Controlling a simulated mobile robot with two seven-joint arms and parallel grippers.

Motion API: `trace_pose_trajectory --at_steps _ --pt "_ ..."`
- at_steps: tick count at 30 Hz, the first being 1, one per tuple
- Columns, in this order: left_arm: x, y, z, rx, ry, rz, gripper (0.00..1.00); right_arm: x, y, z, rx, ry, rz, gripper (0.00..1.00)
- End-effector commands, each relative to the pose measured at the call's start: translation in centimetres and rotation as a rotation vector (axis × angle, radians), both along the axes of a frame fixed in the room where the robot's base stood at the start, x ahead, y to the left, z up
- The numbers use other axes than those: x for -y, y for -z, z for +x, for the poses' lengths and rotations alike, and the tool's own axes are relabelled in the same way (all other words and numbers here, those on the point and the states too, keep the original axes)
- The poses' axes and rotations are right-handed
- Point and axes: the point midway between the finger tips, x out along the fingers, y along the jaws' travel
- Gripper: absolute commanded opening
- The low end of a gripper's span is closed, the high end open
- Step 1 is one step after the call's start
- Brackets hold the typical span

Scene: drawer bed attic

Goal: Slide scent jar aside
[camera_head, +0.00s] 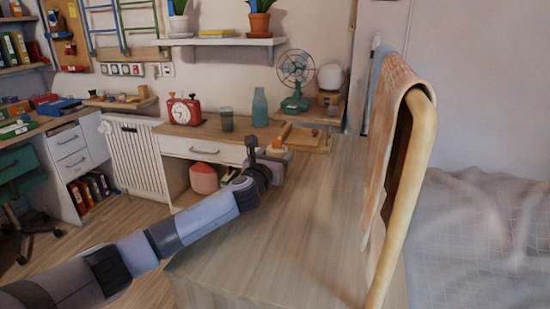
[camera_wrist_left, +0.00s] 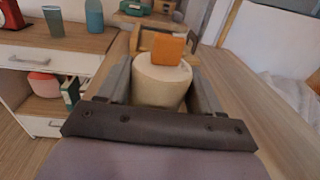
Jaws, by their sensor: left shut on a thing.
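The scent jar appears to be the cream, rounded jar (camera_wrist_left: 160,88) in the left wrist view. It stands upright between the two grey fingers of my left gripper (camera_wrist_left: 163,75), which is shut on it. An orange block-like piece (camera_wrist_left: 169,50) shows at the jar's top; I cannot tell whether it sits on the jar or behind it. In the head view my left gripper (camera_head: 270,155) is at the far end of the wooden top (camera_head: 285,215), and it mostly hides the jar. My right gripper is in neither view.
A wooden tray (camera_head: 318,144) lies just beyond the jar. A green fan (camera_head: 295,102), teal bottle (camera_head: 260,108), glass (camera_head: 227,121) and red clock (camera_head: 184,111) stand farther back. A cloth-draped rail (camera_head: 410,170) rises at right. The near wooden top is clear.

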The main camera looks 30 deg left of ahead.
Motion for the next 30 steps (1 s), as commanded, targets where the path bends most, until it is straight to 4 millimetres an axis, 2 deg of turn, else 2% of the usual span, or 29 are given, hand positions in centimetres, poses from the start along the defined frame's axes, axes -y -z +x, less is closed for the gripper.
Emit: trace_pose_trajectory --at_steps 12,13,15,16,25,30 --pt "-0.1 0.0 0.5 0.000 0.001 0.001 0.30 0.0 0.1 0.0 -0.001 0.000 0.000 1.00" --pt "-0.1 0.0 0.5 0.000 0.001 0.000 0.68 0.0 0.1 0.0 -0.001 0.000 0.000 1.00" --pt "-0.1 0.0 0.5 0.000 0.000 0.000 0.91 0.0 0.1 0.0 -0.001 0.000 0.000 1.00" --pt "-0.1 0.0 0.5 0.000 0.000 0.000 0.95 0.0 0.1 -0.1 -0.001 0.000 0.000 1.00" --pt "-0.1 0.0 0.4 0.000 0.000 0.000 0.95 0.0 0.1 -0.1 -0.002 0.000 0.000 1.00" --pt "0.0 0.0 -0.5 -0.001 0.000 0.002 0.95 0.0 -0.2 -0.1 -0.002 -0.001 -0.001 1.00"
